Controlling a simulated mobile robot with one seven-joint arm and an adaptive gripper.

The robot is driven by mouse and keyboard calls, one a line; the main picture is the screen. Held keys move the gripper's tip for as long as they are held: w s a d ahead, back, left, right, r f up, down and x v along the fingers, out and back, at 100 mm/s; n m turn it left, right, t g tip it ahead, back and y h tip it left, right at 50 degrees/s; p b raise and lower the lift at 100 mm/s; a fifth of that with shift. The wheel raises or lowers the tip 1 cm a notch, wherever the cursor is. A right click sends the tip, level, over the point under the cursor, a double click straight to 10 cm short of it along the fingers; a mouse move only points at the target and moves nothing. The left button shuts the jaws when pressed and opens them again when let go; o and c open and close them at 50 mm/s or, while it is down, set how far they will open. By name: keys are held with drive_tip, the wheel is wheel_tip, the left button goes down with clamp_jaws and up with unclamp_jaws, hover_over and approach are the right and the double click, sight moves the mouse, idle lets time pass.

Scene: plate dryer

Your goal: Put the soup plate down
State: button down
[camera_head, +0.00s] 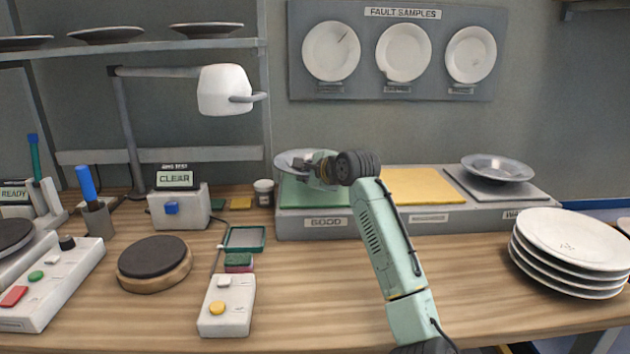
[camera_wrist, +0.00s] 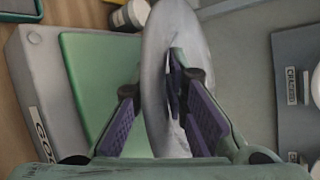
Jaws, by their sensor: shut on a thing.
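The soup plate (camera_head: 290,159), a grey shallow dish, is above the green pad (camera_head: 300,192) of the section labelled GOOD. My gripper (camera_head: 318,170) is shut on the plate's rim, at its right side in the head view. In the wrist view the plate (camera_wrist: 158,75) stands as a pale curved disc between the purple finger pads (camera_wrist: 165,115), with the green pad (camera_wrist: 95,80) beside and behind it. My gripper hides part of the plate in the head view. I cannot tell whether the plate touches the pad.
A yellow pad (camera_head: 420,186) lies right of the green one; another grey dish (camera_head: 498,168) sits on the far-right section. A white plate stack (camera_head: 570,255) stands at the right. A small jar (camera_head: 264,193) and green tray (camera_head: 245,239) stand left of the GOOD section.

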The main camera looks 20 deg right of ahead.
drive_tip(key=d, duration=0.1)
drive_tip(key=w+d, duration=0.1)
drive_tip(key=d, duration=0.1)
drive_tip(key=shift+w+d+p, duration=0.15)
drive_tip(key=shift+w+p, duration=0.1)
drive_tip(key=shift+p, duration=0.1)
wheel_tip(320, 180, down, 4)
drive_tip(key=b, duration=0.4)
drive_tip(key=shift+d+r, duration=0.1)
drive_tip(key=shift+r, duration=0.1)
drive_tip(key=c, duration=2)
unclamp_jaws()
drive_tip(key=shift+c, duration=0.2)
drive_tip(key=o, duration=0.5)
drive_tip(key=b+v, duration=0.3)
drive_tip(key=v, duration=0.9)
